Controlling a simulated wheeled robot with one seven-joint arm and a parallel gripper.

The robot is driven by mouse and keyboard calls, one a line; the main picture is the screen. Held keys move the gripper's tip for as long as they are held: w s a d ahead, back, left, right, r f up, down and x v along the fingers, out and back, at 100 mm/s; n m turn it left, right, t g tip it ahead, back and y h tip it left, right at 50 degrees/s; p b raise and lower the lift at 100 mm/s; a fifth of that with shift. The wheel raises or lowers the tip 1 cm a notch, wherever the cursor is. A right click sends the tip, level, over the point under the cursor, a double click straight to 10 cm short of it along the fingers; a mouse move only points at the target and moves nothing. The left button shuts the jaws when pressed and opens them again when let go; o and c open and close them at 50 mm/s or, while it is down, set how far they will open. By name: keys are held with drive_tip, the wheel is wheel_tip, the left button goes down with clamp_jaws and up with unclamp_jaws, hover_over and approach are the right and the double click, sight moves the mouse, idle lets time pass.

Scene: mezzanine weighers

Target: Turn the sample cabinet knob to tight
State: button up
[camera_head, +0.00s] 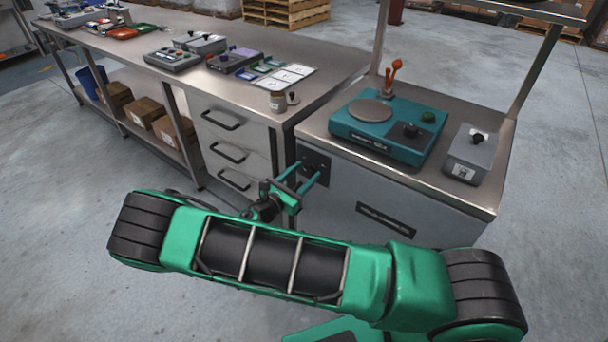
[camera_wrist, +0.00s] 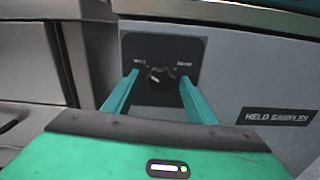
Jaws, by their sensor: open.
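The sample cabinet (camera_head: 340,208) is the grey front under the right-hand counter; its dark label reads "HELD SAMPLES" in the wrist view (camera_wrist: 276,116). A black knob (camera_wrist: 160,78) sits on a dark square plate (camera_wrist: 136,46) on that front. A pale mark on the knob points up and left. Small words stand to its upper left and upper right, too blurred to read surely. My gripper (camera_head: 307,170) is open in front of the plate. In the wrist view its teal fingers (camera_wrist: 159,79) stand either side of the knob, with gaps; contact is not visible.
Above the cabinet, the counter holds a teal scale (camera_head: 350,130) and a grey box with a black knob (camera_head: 470,154). A drawer unit (camera_head: 232,150) stands close at left. The long bench (camera_head: 335,68) carries devices and cards. The floor at left is clear.

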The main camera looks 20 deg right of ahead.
drive_tip(key=shift+c, duration=0.5)
drive_tip(key=c, duration=0.9)
drive_tip(key=shift+c, duration=0.2)
